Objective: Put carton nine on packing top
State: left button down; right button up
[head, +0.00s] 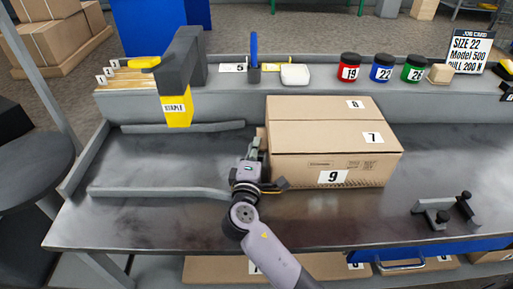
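The brown carton (300,165) with label 9 on its front face is closed on top, where labels 8 and 7 show. It appears to rest on the dark metal packing top (140,160), right of the middle. My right gripper (260,165) is at the carton's left side, close to its front left corner. The carton and the gripper's own body hide part of the fingers, so I cannot tell whether they touch the carton or how far apart they are. My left gripper is not in view.
Two low grey rails (160,192) bound a clear area at left. A yellow-and-grey stapler (178,108) stands behind it. A grey clamp-like fixture (440,211) sits at right. The back shelf holds red, blue and green jars (381,70) and a job card (469,49).

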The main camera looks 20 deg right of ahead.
jog(key=o, duration=0.4)
jog(key=shift+o, duration=0.2)
jog(key=v, duration=1.2)
jog(key=shift+p, duration=0.3)
